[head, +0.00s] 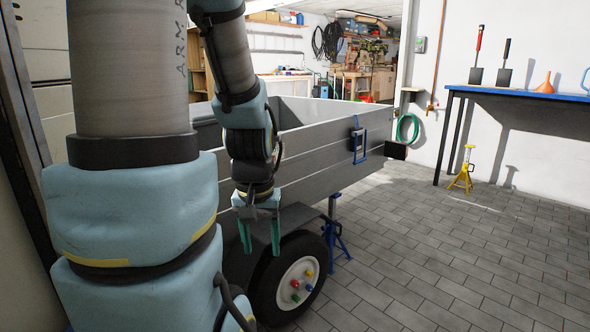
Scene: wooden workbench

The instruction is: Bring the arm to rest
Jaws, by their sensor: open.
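My gripper (260,236) hangs from my arm with its two teal fingers pointing down and apart. It is open, and nothing shows between the fingers. It appears in front of the grey trailer (320,158), over the area of the fender and wheel (294,280). I cannot tell how far it is from the trailer's side. My arm fills the left part of the view and hides much of the trailer's left end.
The wheel has several coloured nuts on its white hub. A blue stand (337,236) is beside it. A yellow jack stand (463,170) is under the blue-topped bench (520,93) at the right. A green hose (407,128) hangs on the wall. The paved floor (450,245) is clear.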

